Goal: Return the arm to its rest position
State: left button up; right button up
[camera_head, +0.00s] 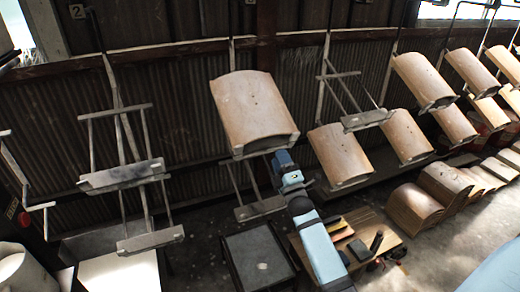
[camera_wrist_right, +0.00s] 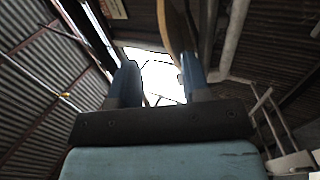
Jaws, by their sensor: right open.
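My right arm reaches up from the bottom of the head view. Its blue right gripper (camera_head: 284,160) is just below the lower edge of a curved wooden panel (camera_head: 254,108) on a hanger. In the right wrist view the two fingers of the right gripper (camera_wrist_right: 158,82) are spread apart. A tan edge of the panel (camera_wrist_right: 176,28) shows beyond and between them, nearer the right finger. I cannot tell whether a finger touches it. My left gripper is not in view.
Empty metal hangers (camera_head: 124,176) hang at the left, and another empty hanger (camera_head: 366,118) hangs right of the gripper. Several panels hang farther right. A dark box (camera_head: 258,258) and a wooden table (camera_head: 378,226) with small items stand below. Stacked curved panels (camera_head: 414,208) stand at right.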

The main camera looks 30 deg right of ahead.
jog(key=s+a+f+m+g+y+p, duration=0.2)
jog(key=s+a+f+m+g+p, duration=0.1)
jog(key=s+a, duration=0.5)
jog(key=s+a+f+m+g+y+p, duration=0.3)
jog(key=s+a+f+m+g, duration=0.2)
jog(key=s+a, duration=0.4)
jog(key=s+a+f+m+g+y+p, duration=0.3)
jog(key=s+a, duration=0.5)
jog(key=s, duration=0.4)
notch_tip(320, 180, down, 3)
jog(key=shift+a+r+m+g+p, duration=0.2)
jog(key=shift+m+g+p, duration=0.3)
jog(key=shift+m, duration=0.3)
jog(key=shift+w, duration=0.1)
